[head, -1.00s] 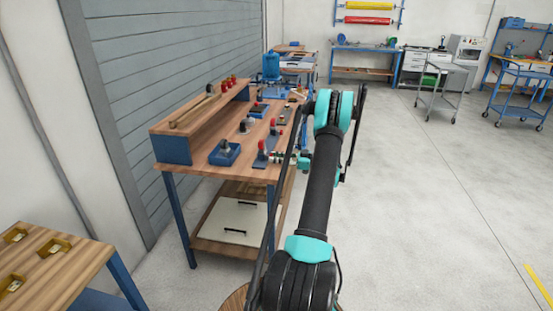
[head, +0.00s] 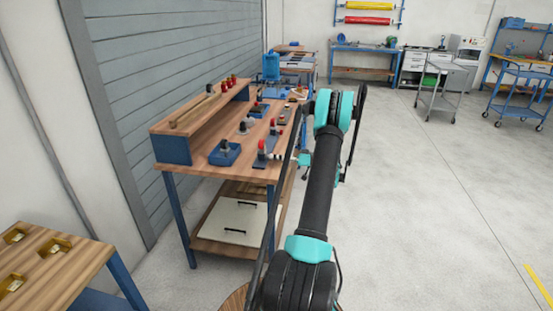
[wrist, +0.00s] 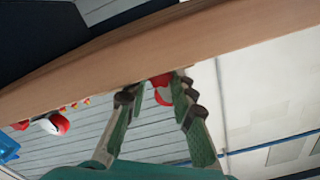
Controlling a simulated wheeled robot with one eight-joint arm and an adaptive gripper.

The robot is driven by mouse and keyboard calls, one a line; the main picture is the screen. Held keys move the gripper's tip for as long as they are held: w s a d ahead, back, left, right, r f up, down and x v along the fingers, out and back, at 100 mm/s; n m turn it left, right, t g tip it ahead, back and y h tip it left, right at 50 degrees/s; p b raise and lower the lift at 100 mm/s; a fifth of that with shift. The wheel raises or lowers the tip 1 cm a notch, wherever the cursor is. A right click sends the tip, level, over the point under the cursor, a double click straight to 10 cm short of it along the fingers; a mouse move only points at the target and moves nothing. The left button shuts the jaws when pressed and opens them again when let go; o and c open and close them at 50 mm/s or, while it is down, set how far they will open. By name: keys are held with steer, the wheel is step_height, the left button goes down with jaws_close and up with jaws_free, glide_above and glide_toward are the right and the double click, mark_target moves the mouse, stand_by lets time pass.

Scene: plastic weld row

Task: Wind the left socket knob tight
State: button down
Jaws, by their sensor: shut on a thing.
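In the wrist view my gripper (wrist: 153,90) has its two green-and-grey fingers around a red piece with a pale band (wrist: 163,95), which I take to be the socket knob. It is shut on it; the fingers hide part of it. In the head view my gripper (head: 284,157) is at the right edge of the workbench (head: 225,177), beside a red-topped upright fixture (head: 261,147). A second red-topped fixture (head: 273,127) stands just behind. The head view is too small to show the knob or its seating.
A blue block with a dark knob (head: 224,153) sits on the bench, below a raised wooden shelf (head: 185,122). Another red-and-white piece (wrist: 52,124) shows in the wrist view. A wooden table (head: 45,265) stands front left.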

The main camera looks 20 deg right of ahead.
stand_by(0.5)
steer(key=c, duration=1.3)
jaws_free()
